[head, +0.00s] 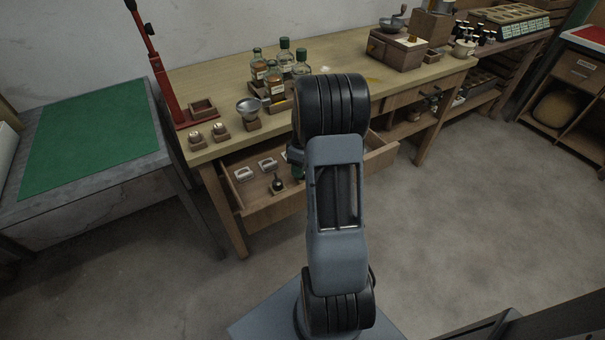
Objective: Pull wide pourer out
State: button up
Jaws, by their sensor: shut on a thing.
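My arm fills the middle of the head view and hides my gripper; its fingertips do not show. A small dark part peeks out left of the arm, over the drawer, and I cannot tell what it is. The open drawer (290,207) juts from the front of the wooden workbench. In it lie white-topped pieces (244,174) and (268,164), and a small dark piece with a stem and knob (278,185). I cannot tell which thing, if any of these, is the wide pourer. The drawer's middle is hidden behind my arm.
On the workbench (215,83) stand green-glass bottles (285,54), a metal funnel-like cup (248,106) on a wooden block, small wooden blocks (220,131) and a red stand (162,75). A green-topped table (90,140) is at left. The floor at right is clear.

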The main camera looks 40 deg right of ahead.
jog(key=shift+c, duration=0.6)
jog(key=shift+r, duration=0.1)
grip_shut()
jog(key=shift+r+p, duration=1)
jog(key=shift+r, duration=0.1)
jog(key=shift+r+p, duration=1.05)
jog(key=shift+r, duration=0.3)
jog(key=shift+r+p, duration=1.15)
jog(key=shift+r, duration=0.3)
